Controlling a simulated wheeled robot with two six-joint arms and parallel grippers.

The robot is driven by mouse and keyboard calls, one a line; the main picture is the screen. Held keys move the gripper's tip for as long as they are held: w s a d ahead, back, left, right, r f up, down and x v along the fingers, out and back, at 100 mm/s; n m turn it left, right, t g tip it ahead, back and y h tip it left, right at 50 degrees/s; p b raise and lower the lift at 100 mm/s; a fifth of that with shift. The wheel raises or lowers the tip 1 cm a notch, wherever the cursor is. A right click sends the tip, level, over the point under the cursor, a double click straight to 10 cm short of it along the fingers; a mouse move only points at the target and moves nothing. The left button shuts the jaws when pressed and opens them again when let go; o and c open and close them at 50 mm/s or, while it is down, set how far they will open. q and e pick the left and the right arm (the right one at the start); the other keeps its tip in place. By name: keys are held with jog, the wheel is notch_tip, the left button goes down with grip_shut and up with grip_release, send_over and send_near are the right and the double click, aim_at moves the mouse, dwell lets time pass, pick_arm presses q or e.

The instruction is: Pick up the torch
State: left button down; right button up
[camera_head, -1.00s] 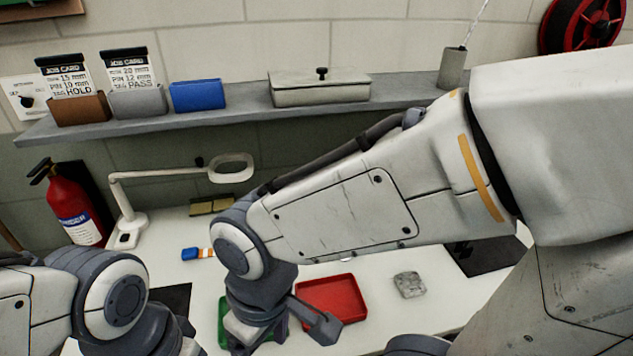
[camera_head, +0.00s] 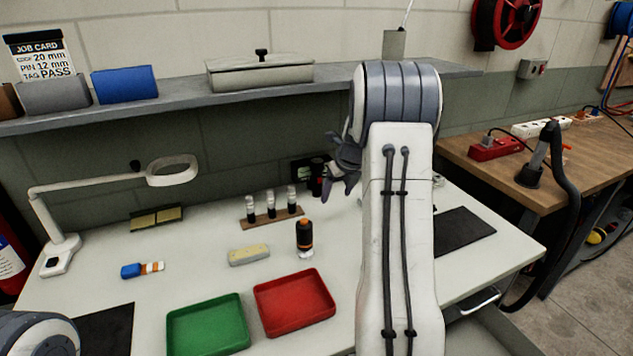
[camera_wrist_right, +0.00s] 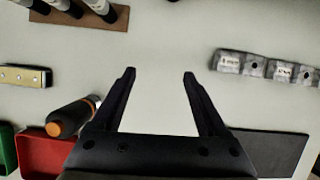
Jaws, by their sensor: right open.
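The torch (camera_head: 304,238) looks to be the short black cylinder with an orange top, upright on the white table just behind the red tray. In the right wrist view the torch (camera_wrist_right: 72,117) is left of the jaws, partly hidden by the gripper body. My right gripper (camera_head: 340,182) is raised above the table, to the right of and beyond the torch. In its wrist view the right gripper (camera_wrist_right: 158,72) is open, with only bare table between the fingers. My left gripper is out of view; only part of that arm shows at the lower left.
A red tray (camera_head: 259,305) and a green tray (camera_head: 172,333) lie in front of the torch. A yellowish block (camera_head: 249,255) is left of it, and a rack of vials (camera_head: 271,217) behind. A shelf (camera_head: 180,100) runs above the table; a lamp (camera_head: 105,184) stands left.

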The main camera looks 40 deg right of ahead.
aim_at(320, 178)
jog(key=shift+m, duration=0.3)
jog(key=w+d+p, duration=0.1)
jog(key=w, duration=0.2)
jog(key=w+d, duration=0.1)
jog(key=w, duration=0.3)
jog(key=w+d+p, duration=0.1)
jog(key=w, duration=0.3)
jog(key=shift+w+d+p, duration=0.2)
jog(key=shift+d+p, duration=0.1)
jog(key=x, duration=0.5)
jog(key=shift+f, duration=0.15)
grip_shut()
